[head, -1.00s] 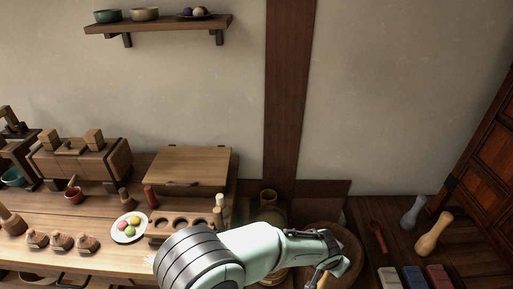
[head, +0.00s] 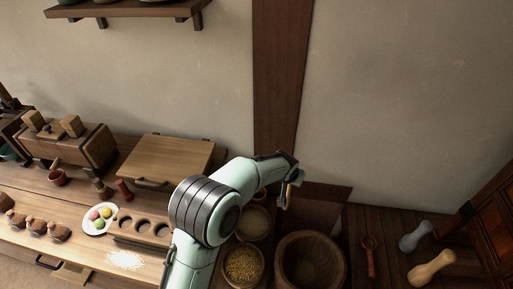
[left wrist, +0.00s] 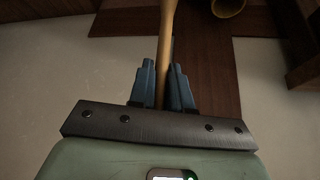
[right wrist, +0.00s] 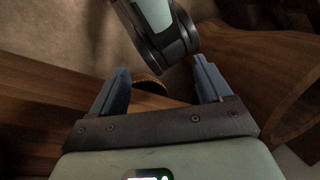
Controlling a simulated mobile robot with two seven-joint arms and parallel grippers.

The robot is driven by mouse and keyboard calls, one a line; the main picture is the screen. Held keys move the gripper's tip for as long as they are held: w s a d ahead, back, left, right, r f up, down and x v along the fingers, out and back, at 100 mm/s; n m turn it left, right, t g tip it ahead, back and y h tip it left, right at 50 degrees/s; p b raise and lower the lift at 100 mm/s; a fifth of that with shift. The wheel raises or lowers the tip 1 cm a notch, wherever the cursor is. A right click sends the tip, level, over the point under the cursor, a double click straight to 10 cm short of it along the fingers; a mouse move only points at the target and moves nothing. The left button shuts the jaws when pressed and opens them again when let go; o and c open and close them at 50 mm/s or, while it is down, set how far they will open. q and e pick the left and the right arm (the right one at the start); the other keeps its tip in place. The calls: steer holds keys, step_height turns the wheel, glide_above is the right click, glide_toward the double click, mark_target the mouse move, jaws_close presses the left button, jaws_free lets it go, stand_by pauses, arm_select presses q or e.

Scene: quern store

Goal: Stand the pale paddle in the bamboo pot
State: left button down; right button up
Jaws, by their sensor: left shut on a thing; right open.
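My left gripper (head: 287,196) is shut on the pale paddle (head: 291,184), seen at the far end of my arm in the head view. In the left wrist view, the paddle's pale wooden shaft (left wrist: 166,50) runs between the two blue fingers and out of the top of the picture. A yellowish round rim at the top of that view looks like the bamboo pot (left wrist: 228,8), apart from the paddle. In the head view the pot (head: 262,194) is mostly hidden behind my arm. My right gripper (right wrist: 160,88) is open and empty.
A wide wooden mortar (head: 285,262) and grain-filled bowls (head: 243,264) stand right of the workbench (head: 70,225). A plate of coloured balls (head: 90,228) and a holed wooden block (head: 140,231) are on the bench. A red ladle (head: 370,258) and pestles (head: 432,268) lie at the right.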

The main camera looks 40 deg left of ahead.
arm_select(q)
steer(key=w+a+n+y+p, duration=0.2)
steer(key=w+a+n+p, duration=0.15)
steer(key=a, duration=1.25)
arm_select(e)
steer(key=s+a+r+g, duration=0.2)
steer(key=s+r, duration=0.2)
steer(key=r, duration=0.1)
arm_select(q)
step_height(320, 180, down, 15)
steer(key=b, duration=0.8)
steer(key=shift+s+a, duration=0.2)
steer(key=shift+s, duration=0.1)
arm_select(e)
steer(key=w+d+f+t, duration=0.3)
steer(key=w+f, duration=0.4)
steer(key=f, duration=0.2)
steer(key=shift+w+d+h, duration=0.25)
steer(key=shift+w+h, duration=0.05)
arm_select(q)
steer(key=shift+r, duration=0.15)
steer(key=c, duration=1)
jaws_free()
